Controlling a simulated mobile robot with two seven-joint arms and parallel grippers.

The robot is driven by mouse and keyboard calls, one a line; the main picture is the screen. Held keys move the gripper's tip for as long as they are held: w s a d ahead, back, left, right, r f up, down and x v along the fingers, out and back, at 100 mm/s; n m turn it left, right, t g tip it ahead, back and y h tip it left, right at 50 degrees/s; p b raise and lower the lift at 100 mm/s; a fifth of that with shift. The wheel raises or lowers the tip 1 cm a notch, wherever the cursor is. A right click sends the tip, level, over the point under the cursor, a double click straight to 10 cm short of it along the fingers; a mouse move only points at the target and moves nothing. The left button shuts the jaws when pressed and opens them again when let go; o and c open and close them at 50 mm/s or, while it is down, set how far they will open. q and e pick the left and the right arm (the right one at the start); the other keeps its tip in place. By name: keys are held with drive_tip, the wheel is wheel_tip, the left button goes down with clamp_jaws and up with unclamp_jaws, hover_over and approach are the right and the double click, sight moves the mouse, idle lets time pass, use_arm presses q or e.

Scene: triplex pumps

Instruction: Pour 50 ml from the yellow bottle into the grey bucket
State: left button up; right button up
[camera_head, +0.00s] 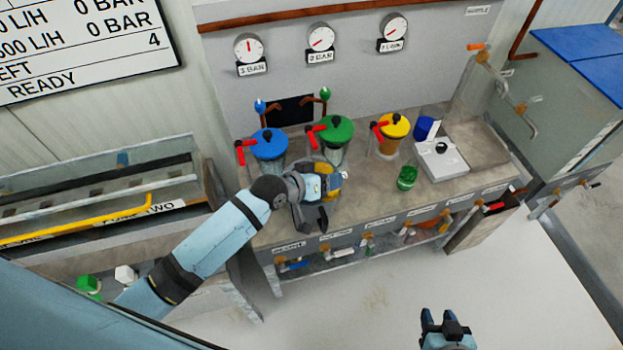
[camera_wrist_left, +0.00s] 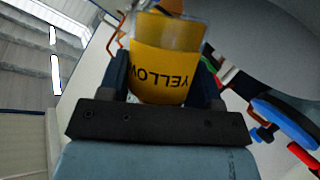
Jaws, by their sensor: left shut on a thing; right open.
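My left gripper (camera_head: 322,198) is over the front of the bench, before the blue-lidded and green-lidded vessels. It is shut on the yellow bottle (camera_wrist_left: 165,72), which shows between its fingers in the left wrist view. The bottle is clear with yellow contents or wrap, and its YELLOW lettering appears upside down there. In the head view the gripper mostly hides the bottle. I cannot clearly make out a grey bucket. My right gripper (camera_head: 444,322) is open and empty, low over the pale floor, away from the bench.
On the bench (camera_head: 375,205) stand blue-lidded (camera_head: 268,145), green-lidded (camera_head: 337,132) and yellow-lidded (camera_head: 394,128) vessels with red handles. To the right are a green jar (camera_head: 407,178), a blue cup (camera_head: 425,128) and a pale box-like device (camera_head: 442,162). Labelled valves line the front edge.

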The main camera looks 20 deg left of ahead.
use_arm(q)
drive_tip(key=shift+w+a+r+n+h, duration=0.25)
drive_tip(key=shift+a+r+n+h, duration=0.05)
drive_tip(key=shift+r+n, duration=0.2)
drive_tip(key=shift+f+g+b, duration=0.3)
drive_tip(key=shift+b, duration=0.1)
drive_tip(key=shift+r, duration=0.1)
drive_tip(key=shift+h, duration=0.3)
use_arm(e)
drive_tip(key=shift+s+f+n, duration=0.1)
drive_tip(key=shift+n, duration=0.2)
use_arm(q)
drive_tip(key=shift+n, duration=0.3)
use_arm(e)
drive_tip(key=shift+f, duration=0.15)
use_arm(q)
drive_tip(key=shift+b, duration=0.4)
use_arm(e)
drive_tip(key=shift+w, duration=0.2)
use_arm(q)
drive_tip(key=shift+s+d+f+n+h+b, duration=0.15)
drive_tip(key=shift+f+n+h+b, duration=0.2)
drive_tip(key=shift+b, duration=0.2)
use_arm(e)
drive_tip(key=shift+s+a+f, duration=0.15)
drive_tip(key=shift+f, duration=0.4)
